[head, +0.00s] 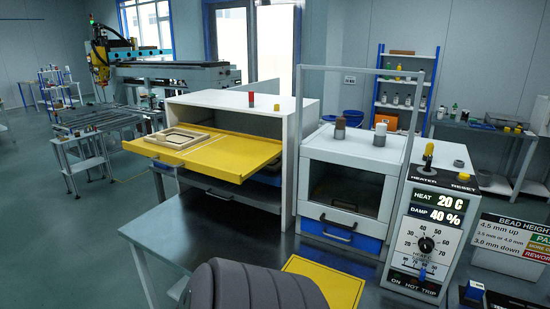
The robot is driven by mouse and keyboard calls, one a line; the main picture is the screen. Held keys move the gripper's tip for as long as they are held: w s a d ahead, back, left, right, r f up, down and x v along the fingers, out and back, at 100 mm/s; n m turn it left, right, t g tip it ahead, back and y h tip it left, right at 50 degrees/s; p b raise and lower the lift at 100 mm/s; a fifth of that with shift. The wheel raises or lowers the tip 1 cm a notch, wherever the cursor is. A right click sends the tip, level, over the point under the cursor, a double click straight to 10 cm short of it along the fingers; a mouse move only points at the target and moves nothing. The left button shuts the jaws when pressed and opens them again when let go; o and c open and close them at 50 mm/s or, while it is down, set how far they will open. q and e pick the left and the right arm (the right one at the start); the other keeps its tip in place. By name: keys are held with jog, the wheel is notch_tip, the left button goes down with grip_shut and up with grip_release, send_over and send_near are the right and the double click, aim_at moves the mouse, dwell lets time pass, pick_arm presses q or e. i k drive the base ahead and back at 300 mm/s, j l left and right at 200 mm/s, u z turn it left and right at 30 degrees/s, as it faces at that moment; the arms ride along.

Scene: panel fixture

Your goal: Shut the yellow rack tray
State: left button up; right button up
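The yellow rack tray (232,158) is pulled out of the white rack cabinet (239,101). It sticks out well past the cabinet's front, toward the left. A pale wooden frame (178,138) lies on its outer left part. The tray's back part is inside the cabinet. Neither of my grippers shows in the head view.
Right of the cabinet stands a white heater box (346,164) with a blue drawer (342,232) and a control panel (427,232). A yellow sheet (323,284) lies on the grey bench (180,235). A dark ribbed object (255,287) blocks the bottom middle.

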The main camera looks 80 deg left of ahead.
aim_at(232, 157)
jog(key=j+u, duration=0.15)
jog(key=u, duration=3)
jog(key=j, duration=0.1)
